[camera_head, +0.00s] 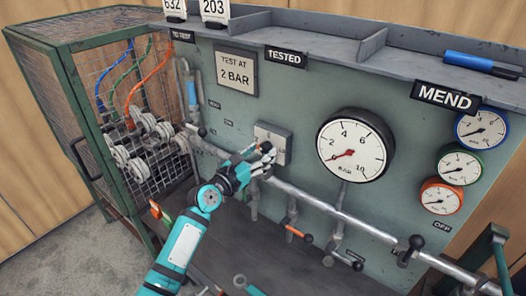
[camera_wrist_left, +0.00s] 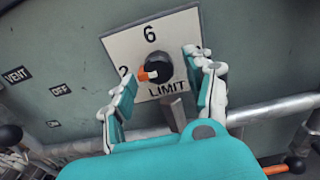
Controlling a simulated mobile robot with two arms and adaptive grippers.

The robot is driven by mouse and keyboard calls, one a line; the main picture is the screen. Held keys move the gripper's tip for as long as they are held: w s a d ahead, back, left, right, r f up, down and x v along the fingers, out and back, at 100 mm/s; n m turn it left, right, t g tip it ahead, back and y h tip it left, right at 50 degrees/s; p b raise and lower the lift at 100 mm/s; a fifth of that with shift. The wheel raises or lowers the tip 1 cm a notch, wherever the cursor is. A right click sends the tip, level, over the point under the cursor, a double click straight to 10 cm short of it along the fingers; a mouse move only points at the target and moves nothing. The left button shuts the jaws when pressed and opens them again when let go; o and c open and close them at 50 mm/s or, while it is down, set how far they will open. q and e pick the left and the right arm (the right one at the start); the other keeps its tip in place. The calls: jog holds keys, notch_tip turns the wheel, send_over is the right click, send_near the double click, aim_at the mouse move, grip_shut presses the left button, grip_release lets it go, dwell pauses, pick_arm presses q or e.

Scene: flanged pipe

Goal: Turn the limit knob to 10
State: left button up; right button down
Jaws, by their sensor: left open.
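The limit knob (camera_wrist_left: 157,69) is a round black knob with an orange-and-white pointer. It sits on a white plate (camera_wrist_left: 126,42) marked "6", "2" and "LIMIT" in the left wrist view. The pointer is turned to the left, near the "2"; no "10" shows, and the plate's right part is behind a finger. My left gripper (camera_wrist_left: 163,90) is open, with one finger on each side of the knob and apart from it as far as I can tell. In the head view my left gripper (camera_head: 258,165) is in front of the grey limit box (camera_head: 272,137), hiding the knob. My right gripper is out of view.
A pipe (camera_head: 335,212) with several valve levers runs below the box. A large gauge (camera_head: 355,146) is right of it, with three small gauges farther right. A wire cage (camera_head: 70,100) with hoses and flanged parts stands at left.

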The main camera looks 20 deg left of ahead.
pick_arm(q)
jog(key=shift+x, duration=0.8)
grip_shut()
